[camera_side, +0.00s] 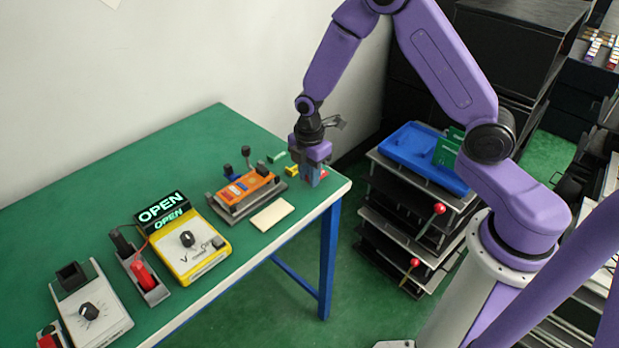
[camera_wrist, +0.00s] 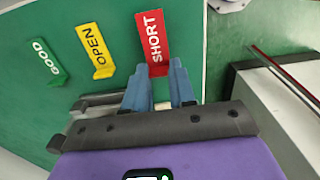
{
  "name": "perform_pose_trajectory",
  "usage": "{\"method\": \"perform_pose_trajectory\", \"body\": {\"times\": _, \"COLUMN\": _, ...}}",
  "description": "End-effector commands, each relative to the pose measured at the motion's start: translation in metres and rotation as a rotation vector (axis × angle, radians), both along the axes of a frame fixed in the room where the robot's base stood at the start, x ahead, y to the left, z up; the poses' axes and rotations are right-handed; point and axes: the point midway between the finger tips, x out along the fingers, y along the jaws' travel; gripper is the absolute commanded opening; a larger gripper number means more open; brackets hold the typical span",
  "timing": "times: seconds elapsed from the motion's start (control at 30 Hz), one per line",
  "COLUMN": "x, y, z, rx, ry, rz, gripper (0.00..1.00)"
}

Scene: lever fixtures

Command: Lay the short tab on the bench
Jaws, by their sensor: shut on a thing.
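The short tab (camera_wrist: 153,37) is a red plate marked SHORT with a small foot at its lower end. My gripper (camera_wrist: 159,69) is shut on that foot, and the plate sticks out beyond the fingers. In the side view my gripper (camera_side: 312,179) points down at the far right corner of the green bench (camera_side: 215,130). I cannot tell whether the tab touches the bench top.
An orange lever fixture (camera_side: 245,187), a cream plate (camera_side: 272,215) and a yellow meter (camera_side: 192,243) are on the bench. The bench edge is close by.

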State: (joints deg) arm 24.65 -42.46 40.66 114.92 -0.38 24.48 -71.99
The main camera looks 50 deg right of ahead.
Motion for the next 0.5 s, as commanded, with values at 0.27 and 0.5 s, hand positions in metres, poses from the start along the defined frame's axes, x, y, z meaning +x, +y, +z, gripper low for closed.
{"method": "perform_pose_trajectory", "body": {"times": 0.27, "x": 0.0, "y": 0.0, "z": -0.016, "rx": 0.0, "ry": -0.002, "rz": -0.001, "gripper": 0.0}}
{"method": "perform_pose_trajectory", "body": {"times": 0.5, "x": 0.0, "y": 0.0, "z": -0.018, "rx": 0.0, "ry": -0.001, "rz": 0.0, "gripper": 0.0}}
